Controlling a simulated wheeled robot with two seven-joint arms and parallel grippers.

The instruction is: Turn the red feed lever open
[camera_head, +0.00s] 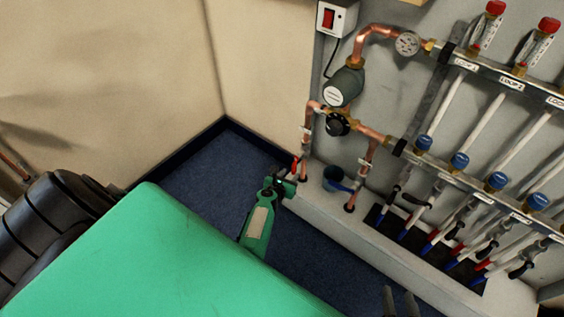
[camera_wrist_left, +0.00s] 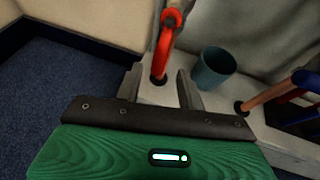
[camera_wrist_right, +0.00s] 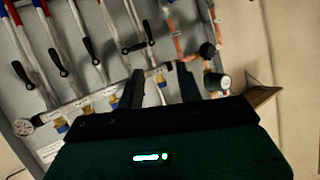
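The red feed lever (camera_head: 295,164) is on the left copper pipe, low at the left end of the manifold. In the left wrist view the red lever (camera_wrist_left: 165,42) stands upright in front of the fingers, its lower end between them in the picture. My left gripper (camera_head: 285,184) is open beside the lever; its two fingers (camera_wrist_left: 160,86) are apart with nothing held between them. I cannot tell whether a finger touches the lever. My right gripper (camera_head: 401,300) is at the bottom edge of the head view. In the right wrist view its fingers (camera_wrist_right: 160,85) are apart and empty.
A blue-grey cup (camera_head: 332,178) stands on the pale ledge (camera_head: 365,243) between the copper pipes, close right of the lever; it also shows in the left wrist view (camera_wrist_left: 214,68). Blue floor (camera_head: 190,165) is clear to the left.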

